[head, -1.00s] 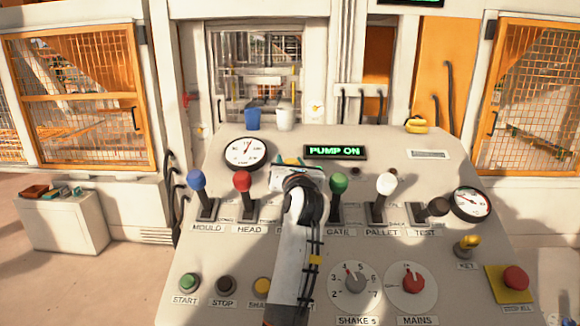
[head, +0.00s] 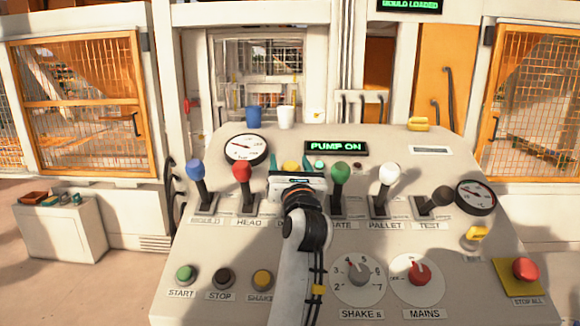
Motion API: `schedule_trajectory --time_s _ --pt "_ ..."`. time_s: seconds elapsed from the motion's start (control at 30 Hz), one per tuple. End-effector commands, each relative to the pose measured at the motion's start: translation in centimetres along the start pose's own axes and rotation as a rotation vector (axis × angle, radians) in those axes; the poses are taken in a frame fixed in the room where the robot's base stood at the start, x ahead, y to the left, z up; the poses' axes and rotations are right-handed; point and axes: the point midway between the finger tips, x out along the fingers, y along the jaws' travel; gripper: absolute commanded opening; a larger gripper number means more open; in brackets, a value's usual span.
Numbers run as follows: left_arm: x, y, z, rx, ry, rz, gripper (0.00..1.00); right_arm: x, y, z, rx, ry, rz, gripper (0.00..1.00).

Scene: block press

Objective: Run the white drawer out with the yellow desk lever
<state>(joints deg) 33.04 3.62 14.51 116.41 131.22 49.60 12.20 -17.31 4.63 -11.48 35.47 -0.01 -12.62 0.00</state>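The yellow desk lever's knob (head: 291,166) shows just beyond my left gripper (head: 291,164). The gripper's teal fingertips stand apart on either side of the knob, and I cannot tell whether they touch it. The lever's shaft and most of its label are hidden behind my gripper and wrist. I cannot make out the white drawer; the press interior behind the window (head: 268,75) is too small to read. My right gripper is not in view.
Red (head: 242,171) and green (head: 340,173) levers stand close on either side of my gripper. Blue (head: 195,170) and white (head: 389,174) levers stand farther out. A lit "PUMP ON" display (head: 336,148) lies behind. The upper display (head: 411,5) reads "MOULD LOADED".

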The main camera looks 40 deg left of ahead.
Motion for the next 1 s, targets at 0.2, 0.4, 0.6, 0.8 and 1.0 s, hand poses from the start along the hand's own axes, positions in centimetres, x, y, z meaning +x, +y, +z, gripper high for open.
schedule_trajectory --time_s 0.2,0.4,0.6,0.8,1.0 --pt "-0.1 0.0 0.1 0.001 -0.002 0.000 0.59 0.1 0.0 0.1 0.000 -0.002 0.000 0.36" --pt "-2.2 0.2 0.5 -0.001 -0.002 0.003 0.59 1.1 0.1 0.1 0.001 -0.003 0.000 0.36" --pt "-6.6 0.2 0.5 -0.002 -0.002 0.003 0.59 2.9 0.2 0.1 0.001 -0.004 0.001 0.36" --pt "-10.2 0.1 0.4 -0.003 -0.001 0.002 0.59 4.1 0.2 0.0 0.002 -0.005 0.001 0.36" --pt "-11.9 0.1 0.1 0.000 -0.001 0.001 0.59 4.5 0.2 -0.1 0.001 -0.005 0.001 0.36"
